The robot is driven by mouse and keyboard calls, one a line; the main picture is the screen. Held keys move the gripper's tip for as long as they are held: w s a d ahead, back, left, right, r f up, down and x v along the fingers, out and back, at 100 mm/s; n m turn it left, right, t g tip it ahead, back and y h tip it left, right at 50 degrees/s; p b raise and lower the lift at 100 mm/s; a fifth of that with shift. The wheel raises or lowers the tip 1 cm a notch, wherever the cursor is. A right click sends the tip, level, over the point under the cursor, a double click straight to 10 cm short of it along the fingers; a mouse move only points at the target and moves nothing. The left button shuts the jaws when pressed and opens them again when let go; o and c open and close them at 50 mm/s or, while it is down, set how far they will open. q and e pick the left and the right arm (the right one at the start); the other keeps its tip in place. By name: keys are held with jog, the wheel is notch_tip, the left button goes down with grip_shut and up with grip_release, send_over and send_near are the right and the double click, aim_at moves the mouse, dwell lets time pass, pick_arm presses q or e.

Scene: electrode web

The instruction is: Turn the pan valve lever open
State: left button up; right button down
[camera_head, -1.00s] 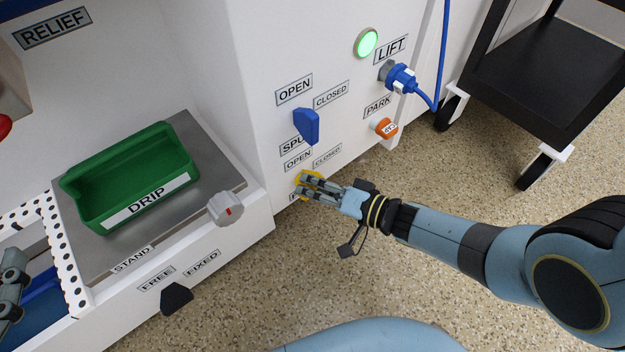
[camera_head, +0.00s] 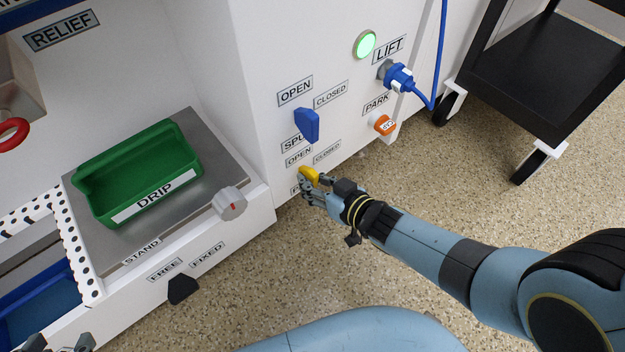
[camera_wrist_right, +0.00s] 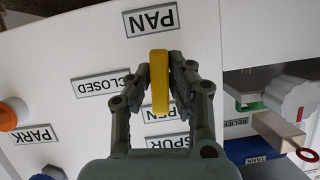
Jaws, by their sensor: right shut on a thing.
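The pan valve lever (camera_head: 309,174) is yellow and sits low on the white cabinet's front, below its OPEN label (camera_head: 299,157) and CLOSED label (camera_head: 327,152). My right gripper (camera_head: 311,181) is shut on it. In the right wrist view the lever (camera_wrist_right: 160,80) stands upright in the picture between the two fingers, lined up between the PAN label (camera_wrist_right: 151,19) and the partly covered OPEN label. The CLOSED label (camera_wrist_right: 106,86) lies to its left there. The lever's pivot is hidden. My left gripper (camera_head: 60,344) shows only its fingertips, apart, at the bottom left edge.
The blue spur lever (camera_head: 308,124) is just above. An orange PARK knob (camera_head: 383,124) and blue LIFT plug (camera_head: 399,77) with cable are to the right. The green DRIP tray (camera_head: 140,175) stands left. A black cart (camera_head: 545,75) is at right. Floor in front is open.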

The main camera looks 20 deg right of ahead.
jog(key=shift+s+f+n+h, duration=0.1)
jog(key=shift+n+h, duration=0.3)
dwell(0.4)
jog(key=c, duration=1.3)
grip_release()
jog(key=shift+o, duration=0.2)
jog(key=v, duration=1.2)
